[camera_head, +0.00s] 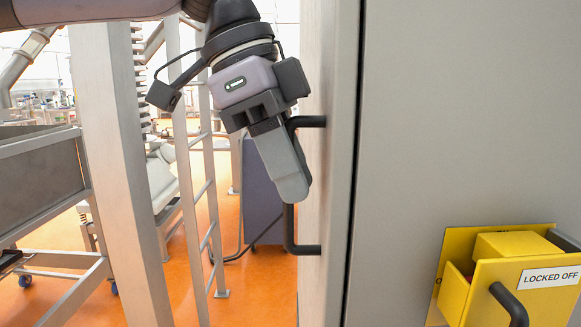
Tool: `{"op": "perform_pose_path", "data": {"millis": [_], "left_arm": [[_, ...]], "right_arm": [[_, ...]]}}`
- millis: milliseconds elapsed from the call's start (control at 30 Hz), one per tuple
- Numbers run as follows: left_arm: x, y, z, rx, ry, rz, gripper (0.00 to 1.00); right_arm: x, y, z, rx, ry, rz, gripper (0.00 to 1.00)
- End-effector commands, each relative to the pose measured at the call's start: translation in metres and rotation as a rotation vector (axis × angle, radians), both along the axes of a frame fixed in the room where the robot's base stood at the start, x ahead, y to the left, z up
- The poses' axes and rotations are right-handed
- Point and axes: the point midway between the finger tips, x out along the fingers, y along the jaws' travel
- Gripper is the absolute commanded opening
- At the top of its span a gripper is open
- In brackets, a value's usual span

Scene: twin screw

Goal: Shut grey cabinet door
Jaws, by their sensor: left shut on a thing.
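The grey cabinet door (318,185) shows as a narrow, steeply angled panel in the middle of the head view. A black bar handle (290,235) stands out from its left face. My left gripper (294,188) comes down from the upper left and is shut on the handle, its fingers hiding the handle's middle. A dark seam runs down between the door and the wide grey panel (460,120) on the right. I cannot tell how far the door stands from its frame. My right gripper is out of view.
A yellow box (515,290) marked "LOCKED OFF" with a black handle sits on the grey panel at lower right. A metal post (125,180) and a ladder-like frame (208,190) stand to the left. Orange floor shows between them.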

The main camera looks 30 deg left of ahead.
Motion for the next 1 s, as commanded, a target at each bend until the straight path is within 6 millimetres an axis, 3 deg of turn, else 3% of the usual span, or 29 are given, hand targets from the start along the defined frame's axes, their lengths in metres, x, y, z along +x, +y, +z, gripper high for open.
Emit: {"op": "perform_pose_path", "data": {"millis": [667, 700, 1000], "left_arm": [[0.0005, -0.0023, 0.0000, -0.004, -0.001, -0.003, 0.00], [0.0004, -0.0025, 0.0000, -0.005, -0.001, -0.004, 0.23], [0.0005, -0.0015, -0.0003, -0.002, 0.000, -0.002, 0.23]], "right_arm": [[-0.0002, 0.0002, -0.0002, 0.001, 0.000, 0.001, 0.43], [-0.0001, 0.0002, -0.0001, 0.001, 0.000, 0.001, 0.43], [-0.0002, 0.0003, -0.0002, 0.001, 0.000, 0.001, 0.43]]}}
